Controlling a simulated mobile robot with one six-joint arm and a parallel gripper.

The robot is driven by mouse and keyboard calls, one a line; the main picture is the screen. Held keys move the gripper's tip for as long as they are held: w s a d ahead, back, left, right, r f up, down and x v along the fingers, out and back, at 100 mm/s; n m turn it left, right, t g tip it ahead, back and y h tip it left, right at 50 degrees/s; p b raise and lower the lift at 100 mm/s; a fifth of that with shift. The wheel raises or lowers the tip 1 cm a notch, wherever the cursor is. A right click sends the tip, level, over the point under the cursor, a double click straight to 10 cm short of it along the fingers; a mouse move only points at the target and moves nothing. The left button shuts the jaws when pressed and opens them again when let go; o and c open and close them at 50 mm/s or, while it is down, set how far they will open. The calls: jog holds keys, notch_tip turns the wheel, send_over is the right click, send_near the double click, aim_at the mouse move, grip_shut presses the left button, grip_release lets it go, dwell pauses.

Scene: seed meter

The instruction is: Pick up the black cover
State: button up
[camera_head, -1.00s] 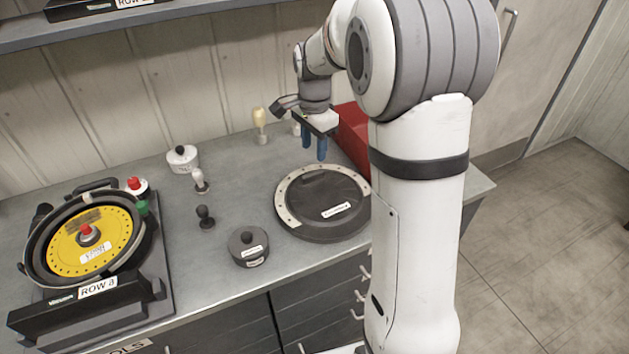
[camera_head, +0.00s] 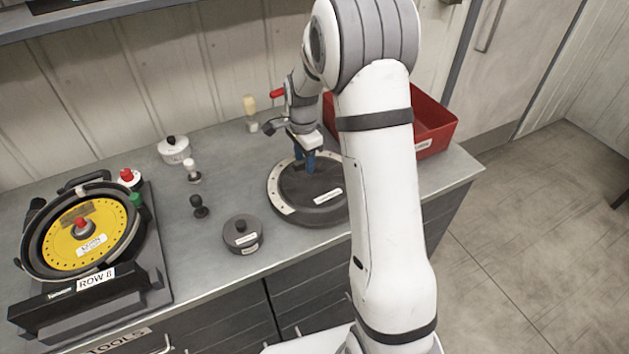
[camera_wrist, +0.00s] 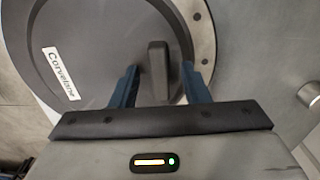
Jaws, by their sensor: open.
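The black cover (camera_head: 327,180) is a round dark disc with a white label and a pale dotted rim section, lying on the grey bench. In the wrist view the cover (camera_wrist: 105,35) fills much of the picture, with a raised upright handle block (camera_wrist: 158,70) on it. My gripper (camera_head: 305,166) is over the far part of the cover, pointing down. In the wrist view my gripper (camera_wrist: 160,85) is open, with one blue finger on each side of the handle block and gaps between. Part of the cover is hidden behind my arm in the head view.
A yellow seed disc unit (camera_head: 82,235) stands at the left. A small dark lidded pot (camera_head: 241,236), a black knob (camera_head: 200,207), a white-topped knob (camera_head: 192,172) and a white pot (camera_head: 174,150) stand left of the cover. A red bin (camera_head: 433,125) is at the right.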

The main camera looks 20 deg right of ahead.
jog(key=shift+c, duration=0.3)
grip_shut()
jog(key=shift+r, duration=0.1)
